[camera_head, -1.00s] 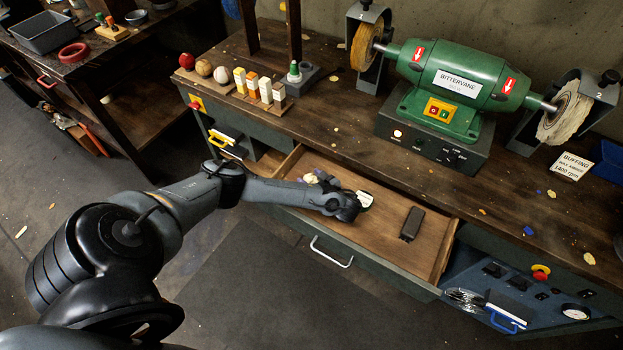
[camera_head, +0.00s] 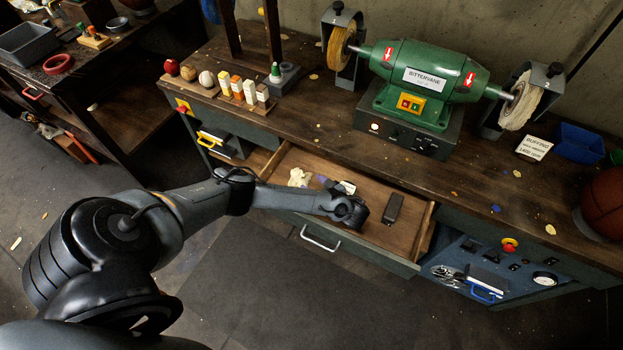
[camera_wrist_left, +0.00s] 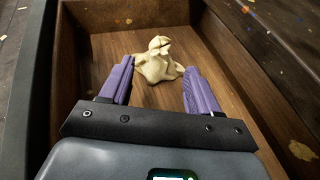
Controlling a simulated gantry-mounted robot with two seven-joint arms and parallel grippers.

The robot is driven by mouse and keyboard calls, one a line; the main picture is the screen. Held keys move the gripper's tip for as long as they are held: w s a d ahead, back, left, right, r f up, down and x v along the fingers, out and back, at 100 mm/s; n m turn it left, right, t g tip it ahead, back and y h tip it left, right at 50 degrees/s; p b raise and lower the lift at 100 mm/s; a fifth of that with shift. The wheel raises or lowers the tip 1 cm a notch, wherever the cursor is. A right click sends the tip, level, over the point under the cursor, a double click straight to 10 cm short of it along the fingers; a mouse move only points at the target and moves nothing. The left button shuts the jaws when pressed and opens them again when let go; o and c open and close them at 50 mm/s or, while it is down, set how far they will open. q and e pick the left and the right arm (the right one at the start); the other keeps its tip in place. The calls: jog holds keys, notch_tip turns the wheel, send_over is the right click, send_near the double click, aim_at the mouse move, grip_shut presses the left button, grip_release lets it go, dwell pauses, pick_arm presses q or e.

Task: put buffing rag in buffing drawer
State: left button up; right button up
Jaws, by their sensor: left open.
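The cream buffing rag (camera_head: 299,178) lies crumpled on the wooden floor of the open drawer (camera_head: 370,228), toward its left end. It also shows in the left wrist view (camera_wrist_left: 158,62). My left gripper (camera_head: 322,181) is low over the drawer, to the right of the rag in the head view. In the left wrist view its two purple fingers (camera_wrist_left: 157,72) are spread and empty, with the rag beyond and between them, not gripped. In the head view, the wrist partly hides the fingers. My right gripper is not in view.
A dark block (camera_head: 393,208) lies in the drawer's right part. The bench top above carries a green buffing machine (camera_head: 425,72) and a row of wax bars (camera_head: 243,88). A control panel (camera_head: 490,270) is right of the drawer. The floor in front is clear.

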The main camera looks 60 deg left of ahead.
pick_arm(q)
jog(key=shift+v, duration=0.9)
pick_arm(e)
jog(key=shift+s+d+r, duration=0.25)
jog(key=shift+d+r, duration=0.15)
pick_arm(q)
jog(key=shift+w, duration=0.1)
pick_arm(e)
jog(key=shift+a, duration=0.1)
